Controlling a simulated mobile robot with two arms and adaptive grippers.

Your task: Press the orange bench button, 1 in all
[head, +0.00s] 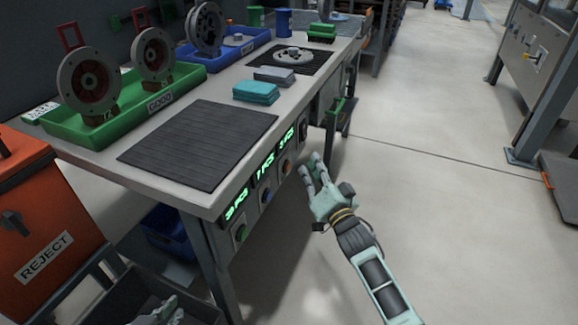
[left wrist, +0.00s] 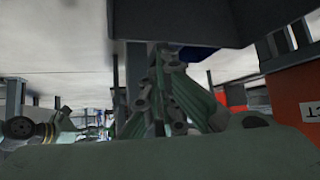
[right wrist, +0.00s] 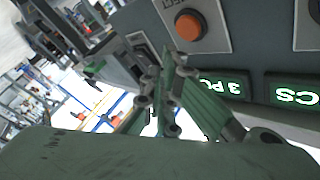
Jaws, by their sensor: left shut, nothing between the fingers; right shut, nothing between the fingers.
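The orange bench button (head: 286,167) is on a panel along the bench's front edge, by the green-lit displays. In the right wrist view the orange button (right wrist: 190,25) is round, in a grey plate, just beyond and slightly right of the fingertips. My right gripper (head: 313,166) is shut and empty, in front of the panel beside the button. It appears apart from the button, though the exact gap is hard to tell. Its shut fingers also show in the right wrist view (right wrist: 172,60). My left gripper (head: 165,312) is shut and empty, low at the bottom edge.
A blue button (head: 266,194) and a green button (head: 241,232) sit on the same front edge. The bench (head: 215,88) carries a dark mat, a green tray and a blue tray with parts. An orange reject bin (head: 50,220) stands at left.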

